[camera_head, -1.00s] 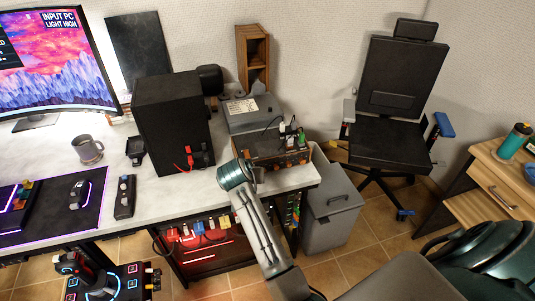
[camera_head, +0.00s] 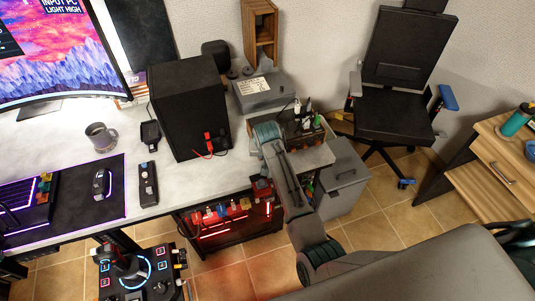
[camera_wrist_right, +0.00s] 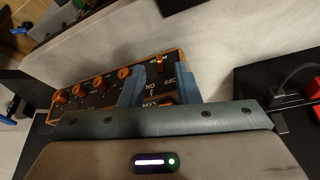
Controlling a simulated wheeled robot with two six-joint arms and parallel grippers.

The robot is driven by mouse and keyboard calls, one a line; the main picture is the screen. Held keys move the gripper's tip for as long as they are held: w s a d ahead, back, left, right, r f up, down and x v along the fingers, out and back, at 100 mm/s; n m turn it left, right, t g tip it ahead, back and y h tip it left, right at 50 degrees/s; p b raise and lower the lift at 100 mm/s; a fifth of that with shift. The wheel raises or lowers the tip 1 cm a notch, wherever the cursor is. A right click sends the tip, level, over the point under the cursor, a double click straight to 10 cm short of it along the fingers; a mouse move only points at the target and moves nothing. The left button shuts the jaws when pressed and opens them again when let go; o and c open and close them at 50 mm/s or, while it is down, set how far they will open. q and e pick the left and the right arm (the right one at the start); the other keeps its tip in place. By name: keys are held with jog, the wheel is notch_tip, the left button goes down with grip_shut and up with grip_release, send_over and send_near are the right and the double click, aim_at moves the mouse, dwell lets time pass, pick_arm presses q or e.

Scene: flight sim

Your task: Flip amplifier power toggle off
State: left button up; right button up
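The amplifier (camera_head: 305,143) is a dark box with orange trim at the right end of the desk. In the right wrist view its panel (camera_wrist_right: 98,87) shows several orange knobs and ON and OFF lettering. My right gripper (camera_head: 268,134) is at the amplifier's left end in the head view. In the right wrist view its two bluish fingers (camera_wrist_right: 158,90) stand apart over the panel, on either side of the ON lettering. Contact cannot be told. My left gripper is not in view.
A black box (camera_head: 185,105) with red plugs stands left of my right gripper. A grey case (camera_head: 263,93) lies behind the amplifier. A grey bin (camera_head: 345,180) stands below the desk's right end. The desk's front left holds a mug (camera_head: 101,137) and a black mat (camera_head: 112,205).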

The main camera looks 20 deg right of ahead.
jog(key=shift+x, duration=0.9)
jog(key=shift+w+f, duration=0.1)
jog(key=shift+f, duration=0.15)
jog(key=shift+d+f, duration=0.1)
jog(key=shift+c, duration=0.2)
grip_shut()
jog(key=shift+m+p, duration=0.4)
jog(key=shift+m, duration=0.1)
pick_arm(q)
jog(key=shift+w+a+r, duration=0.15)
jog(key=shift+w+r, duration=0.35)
pick_arm(e)
jog(key=shift+w+h, duration=0.1)
jog(key=shift+h, duration=0.2)
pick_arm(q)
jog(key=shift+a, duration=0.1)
pick_arm(e)
jog(key=shift+o, duration=0.2)
grip_release()
